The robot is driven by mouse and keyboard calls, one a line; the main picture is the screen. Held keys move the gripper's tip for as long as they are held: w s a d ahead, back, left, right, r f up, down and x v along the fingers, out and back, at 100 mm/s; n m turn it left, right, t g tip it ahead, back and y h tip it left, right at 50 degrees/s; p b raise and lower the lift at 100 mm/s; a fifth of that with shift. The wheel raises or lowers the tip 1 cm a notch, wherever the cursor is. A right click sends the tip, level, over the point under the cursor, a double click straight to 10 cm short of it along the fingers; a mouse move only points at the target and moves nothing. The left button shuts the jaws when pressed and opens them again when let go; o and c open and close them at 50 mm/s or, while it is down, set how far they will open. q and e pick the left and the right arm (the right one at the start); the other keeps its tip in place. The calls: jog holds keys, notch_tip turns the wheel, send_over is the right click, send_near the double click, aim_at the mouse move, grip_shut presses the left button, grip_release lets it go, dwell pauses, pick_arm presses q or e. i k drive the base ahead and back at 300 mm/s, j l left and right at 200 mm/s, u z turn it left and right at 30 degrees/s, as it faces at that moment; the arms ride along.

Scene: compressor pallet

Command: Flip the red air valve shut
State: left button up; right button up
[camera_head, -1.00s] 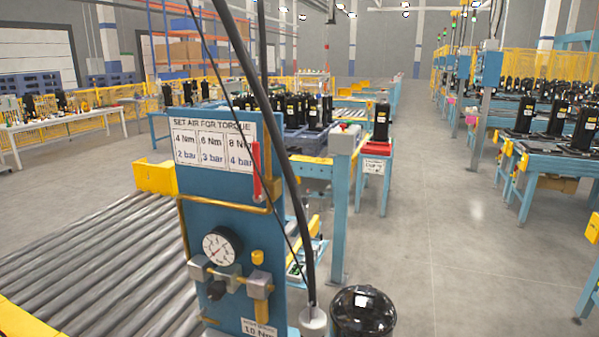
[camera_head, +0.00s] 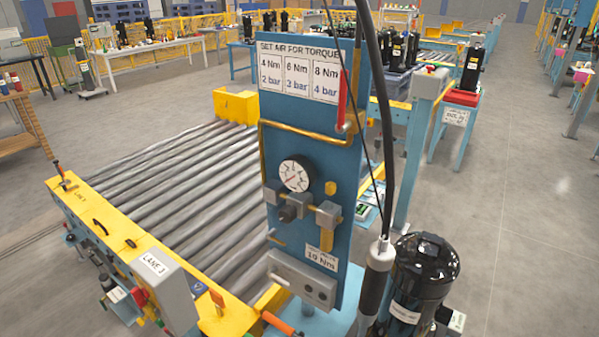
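The red valve handle (camera_head: 343,98) is a long narrow bar at the upper right of the blue panel (camera_head: 290,120). It stands nearly upright, and its lower end meets the yellow pipe (camera_head: 300,128) that runs across the panel. A round white pressure gauge (camera_head: 294,175) sits below, with a dark knob (camera_head: 288,213) under it; the needle reading is too small to tell. A sign (camera_head: 300,72) on the panel lists torque against air pressure. Neither of my grippers shows in this view.
A roller conveyor (camera_head: 165,190) with a yellow end rail lies left of the panel. A black compressor (camera_head: 422,285) stands at the panel's lower right. A dark hose (camera_head: 387,130) hangs in front of the panel's right side to a grey-and-black tool (camera_head: 376,275). Open floor (camera_head: 520,220) lies right.

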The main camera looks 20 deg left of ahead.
aim_at(343, 125)
jog(key=i+j+z, duration=0.1)
jog(key=j+z, duration=0.25)
jog(key=j, duration=0.15)
jog(key=j+z, duration=0.75)
jog(key=j, duration=0.25)
